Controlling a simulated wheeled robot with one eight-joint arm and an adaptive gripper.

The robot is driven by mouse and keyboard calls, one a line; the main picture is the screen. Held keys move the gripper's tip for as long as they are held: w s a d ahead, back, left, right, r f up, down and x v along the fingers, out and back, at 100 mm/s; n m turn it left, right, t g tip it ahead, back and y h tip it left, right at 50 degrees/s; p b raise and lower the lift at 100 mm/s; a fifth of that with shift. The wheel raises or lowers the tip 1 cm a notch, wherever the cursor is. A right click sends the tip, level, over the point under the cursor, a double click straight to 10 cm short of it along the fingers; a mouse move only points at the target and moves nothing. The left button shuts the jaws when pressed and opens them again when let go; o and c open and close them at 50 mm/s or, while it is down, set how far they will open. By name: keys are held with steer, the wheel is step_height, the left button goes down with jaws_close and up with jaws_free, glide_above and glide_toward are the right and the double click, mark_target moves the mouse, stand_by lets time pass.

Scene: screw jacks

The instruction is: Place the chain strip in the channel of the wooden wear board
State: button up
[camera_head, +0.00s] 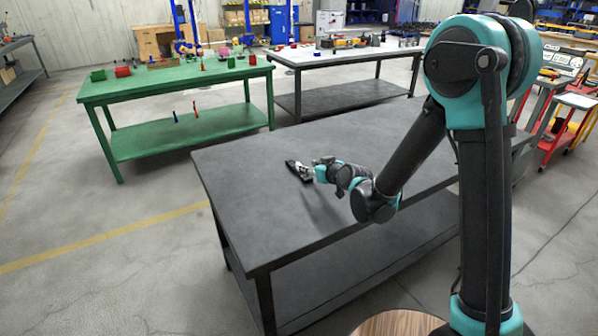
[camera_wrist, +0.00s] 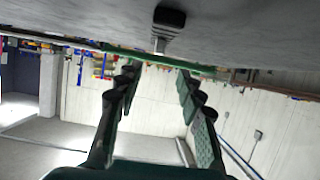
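My gripper (camera_head: 306,170) is low over the dark grey table (camera_head: 262,205), near its far-left part. In the wrist view, the two fingers of my gripper (camera_wrist: 158,72) are spread wide, with nothing between them. A small object with a black block end and a grey ribbed stem (camera_wrist: 168,22) lies on the grey surface beyond the fingertips, apart from them; I cannot tell whether it is part of the chain strip. In the head view, dark shapes crowd the gripper's end and I cannot separate them. I cannot make out the wooden wear board or its channel.
The grey table top is otherwise largely bare. A green table (camera_head: 165,83) with small coloured parts stands behind at left. A lighter table (camera_head: 340,55) with tools stands behind it to the right. A red cart (camera_head: 570,120) is at the right.

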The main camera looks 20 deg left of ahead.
mark_target(298, 163)
steer(key=x, duration=0.9)
steer(key=shift+w+f, duration=0.3)
steer(key=shift+f, duration=0.05)
steer(key=shift+c, duration=0.6)
jaws_close()
